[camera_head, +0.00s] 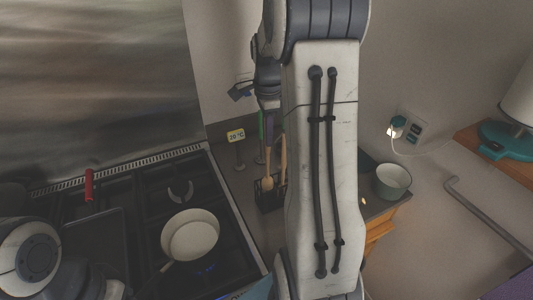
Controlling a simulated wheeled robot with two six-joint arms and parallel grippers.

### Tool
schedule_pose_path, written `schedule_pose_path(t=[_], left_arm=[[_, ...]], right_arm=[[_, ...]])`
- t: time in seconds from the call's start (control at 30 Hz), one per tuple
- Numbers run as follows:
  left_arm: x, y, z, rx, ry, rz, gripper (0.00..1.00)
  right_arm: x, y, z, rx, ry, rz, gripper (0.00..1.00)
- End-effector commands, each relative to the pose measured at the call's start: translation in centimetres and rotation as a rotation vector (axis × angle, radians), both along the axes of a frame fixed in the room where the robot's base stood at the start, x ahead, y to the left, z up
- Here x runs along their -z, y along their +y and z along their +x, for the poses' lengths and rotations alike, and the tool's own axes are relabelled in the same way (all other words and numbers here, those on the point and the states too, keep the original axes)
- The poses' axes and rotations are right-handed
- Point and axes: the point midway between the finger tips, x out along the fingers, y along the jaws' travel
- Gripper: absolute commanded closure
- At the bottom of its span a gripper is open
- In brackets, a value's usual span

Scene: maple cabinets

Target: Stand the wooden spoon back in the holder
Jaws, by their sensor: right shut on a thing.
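The black wire holder (270,200) stands on the counter right of the stove, partly hidden by my right arm. My right gripper (268,102) is above it, small and partly covered by my arm link. It is shut, apparently on the upper end of the wooden spoon (267,172), which hangs nearly upright with its bowl low at the holder. I cannot tell whether the bowl is inside the rim or in front of it. Another wooden utensil (284,155) and a green-handled one (261,135) stand close by. My left gripper is not visible.
A white pan (190,234) sits on the black stove (135,195). A pale bowl (392,181) is on the counter's right end. A wall outlet (410,130) and a lamp (515,135) are farther right.

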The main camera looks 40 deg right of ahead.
Motion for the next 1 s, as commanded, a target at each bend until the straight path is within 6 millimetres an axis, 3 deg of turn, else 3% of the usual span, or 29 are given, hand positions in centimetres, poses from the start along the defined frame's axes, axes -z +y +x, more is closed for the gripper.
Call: schedule_pose_path(t=[0.5,0.97,1.0], left_arm=[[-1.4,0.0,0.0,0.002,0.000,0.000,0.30],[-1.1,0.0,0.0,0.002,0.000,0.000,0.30],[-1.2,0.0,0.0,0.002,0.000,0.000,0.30]], right_arm=[[6.5,0.2,0.0,-0.003,0.003,0.001,1.00],[7.5,0.2,0.1,-0.003,-0.001,0.000,1.00],[7.3,0.2,0.1,-0.003,-0.001,0.000,0.62]])
